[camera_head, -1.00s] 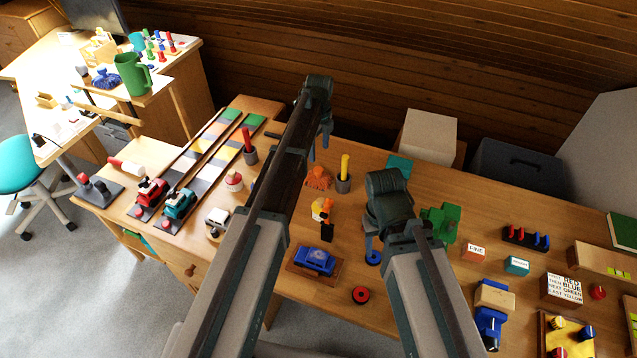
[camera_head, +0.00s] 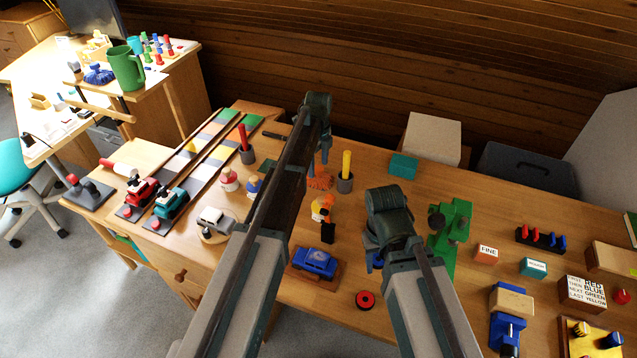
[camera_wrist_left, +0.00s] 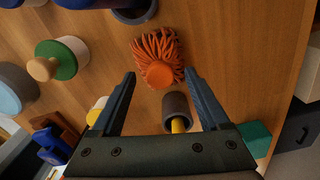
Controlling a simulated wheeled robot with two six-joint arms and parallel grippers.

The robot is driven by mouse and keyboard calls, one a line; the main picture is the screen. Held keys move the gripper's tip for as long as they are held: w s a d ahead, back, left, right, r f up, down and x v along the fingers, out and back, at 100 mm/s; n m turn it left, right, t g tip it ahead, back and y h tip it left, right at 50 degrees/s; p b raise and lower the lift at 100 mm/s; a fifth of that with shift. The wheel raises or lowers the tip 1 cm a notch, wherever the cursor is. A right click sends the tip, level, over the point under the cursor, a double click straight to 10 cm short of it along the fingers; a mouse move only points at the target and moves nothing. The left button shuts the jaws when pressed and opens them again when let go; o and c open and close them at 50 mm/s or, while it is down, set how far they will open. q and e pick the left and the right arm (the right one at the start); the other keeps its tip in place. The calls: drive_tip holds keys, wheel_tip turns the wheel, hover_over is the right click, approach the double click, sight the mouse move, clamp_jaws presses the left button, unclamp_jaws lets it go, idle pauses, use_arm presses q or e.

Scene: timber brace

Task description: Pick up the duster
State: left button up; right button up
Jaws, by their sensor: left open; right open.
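The duster is an orange, shaggy-headed thing with a round orange knob (camera_wrist_left: 158,74). In the head view the duster (camera_head: 320,182) stands on the wooden table, partly covered by my left gripper. My left gripper (camera_head: 318,163) is open above it, its fingers pointing down. In the left wrist view the left fingertips (camera_wrist_left: 159,77) stand on either side of the duster's knob, with nothing between them gripped. My right gripper (camera_head: 374,252) hangs over the table to the right of the duster, its fingers mostly hidden by its own wrist.
A dark cup with a yellow stick (camera_head: 345,182) stands close right of the duster; it also shows near the left fingers (camera_wrist_left: 177,108).

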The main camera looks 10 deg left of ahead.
use_arm(q)
wheel_tip(320, 180, down, 2)
drive_tip(key=shift+f+b, duration=0.1)
drive_tip(key=shift+b, duration=0.45)
clamp_jaws()
